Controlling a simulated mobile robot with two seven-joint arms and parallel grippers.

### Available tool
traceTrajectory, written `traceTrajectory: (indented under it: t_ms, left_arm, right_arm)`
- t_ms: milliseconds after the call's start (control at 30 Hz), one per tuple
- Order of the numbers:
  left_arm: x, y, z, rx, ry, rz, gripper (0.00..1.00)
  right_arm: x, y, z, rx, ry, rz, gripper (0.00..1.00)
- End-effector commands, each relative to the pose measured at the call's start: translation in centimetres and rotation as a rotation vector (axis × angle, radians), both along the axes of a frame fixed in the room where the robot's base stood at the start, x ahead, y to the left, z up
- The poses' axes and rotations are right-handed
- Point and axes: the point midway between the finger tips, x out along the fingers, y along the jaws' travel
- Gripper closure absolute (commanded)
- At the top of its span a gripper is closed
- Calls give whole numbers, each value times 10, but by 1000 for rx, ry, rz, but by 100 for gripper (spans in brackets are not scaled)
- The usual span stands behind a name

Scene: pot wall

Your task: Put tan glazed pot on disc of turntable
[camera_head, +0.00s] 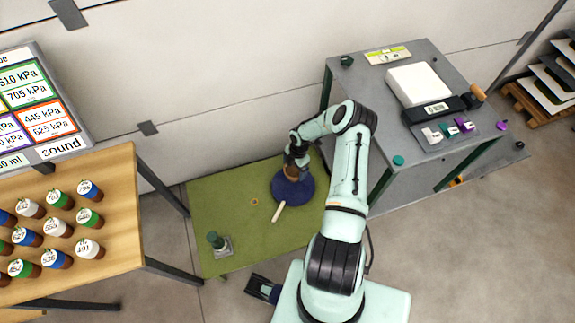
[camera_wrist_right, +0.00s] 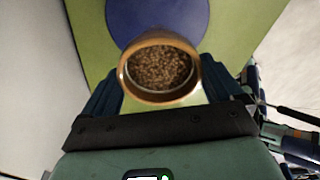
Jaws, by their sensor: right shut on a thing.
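The tan glazed pot (camera_wrist_right: 124,76) is upright between the fingers of my right gripper (camera_wrist_right: 160,88), which is shut on it. Brown grainy matter shows inside its rim. In the head view the pot (camera_head: 291,172) is small and partly hidden by my right gripper (camera_head: 293,162). The blue round disc of the turntable (camera_head: 296,192) lies below it on the green mat and also shows in the wrist view (camera_wrist_right: 158,18). The pot overlaps the disc's far part; I cannot tell whether it touches. A dark part beside my base seems to be my left gripper (camera_head: 262,288), its jaws unclear.
The green mat (camera_head: 225,200) also bears a pale stick (camera_head: 278,211) and a green-knobbed block (camera_head: 219,243). A wooden table (camera_head: 120,220) with several labelled jars stands left. A grey bench (camera_head: 363,75) with a scale stands right. The wall is close behind.

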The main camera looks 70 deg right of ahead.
Motion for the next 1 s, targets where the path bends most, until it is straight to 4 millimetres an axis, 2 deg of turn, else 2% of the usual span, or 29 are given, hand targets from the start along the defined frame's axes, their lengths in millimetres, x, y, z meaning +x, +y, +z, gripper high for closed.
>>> traceTrajectory:
  t_ms: [367,800,1000]
  left_arm:
    - [1,0,-3,1,-4,1,0]
    - [12,1,-34,8,-49,11,0]
    - [18,1,-43,11,-67,15,0]
  right_arm:
    - [1,0,-2,-1,0,-1,77]
    - [1,0,-49,-2,1,-2,77]
    - [1,0,-63,-1,0,-1,77]
